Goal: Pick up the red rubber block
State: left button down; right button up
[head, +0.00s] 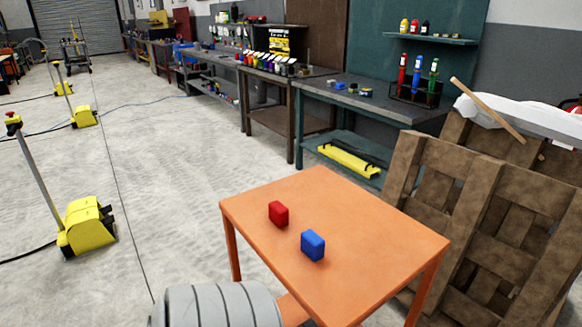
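The red rubber block (279,214) rests on the left part of the small orange table (345,200). A blue block (313,245) stands on the same table, a little nearer and to the right, with a gap between the two. Neither of my grippers is in the head view. A grey ribbed cylindrical part at the bottom edge covers part of the near left side of the table and its legs.
A wooden pallet (480,215) leans close by the table's right side. A workbench (375,101) stands behind, with a yellow case (347,160) on its lower shelf. Yellow pedal units (86,228) stand on the floor at left. The floor (170,180) left of the table is open.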

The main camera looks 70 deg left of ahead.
aim_at(278, 213)
jog(key=u, duration=2.25)
jog(key=j+z, duration=0.15)
jog(key=z, duration=0.3)
jog(key=i+j+z, duration=0.1)
jog(key=z, duration=0.4)
jog(key=j+z, duration=0.15)
jog(key=j, duration=0.35)
jog(key=j+z, duration=0.2)
jog(key=j, duration=0.35)
jog(key=j+z, duration=0.15)
jog(key=j, duration=0.35)
jog(key=k+j+z, duration=0.2)
jog(key=j, duration=0.35)
jog(key=j+z, duration=0.15)
jog(key=j, duration=0.35)
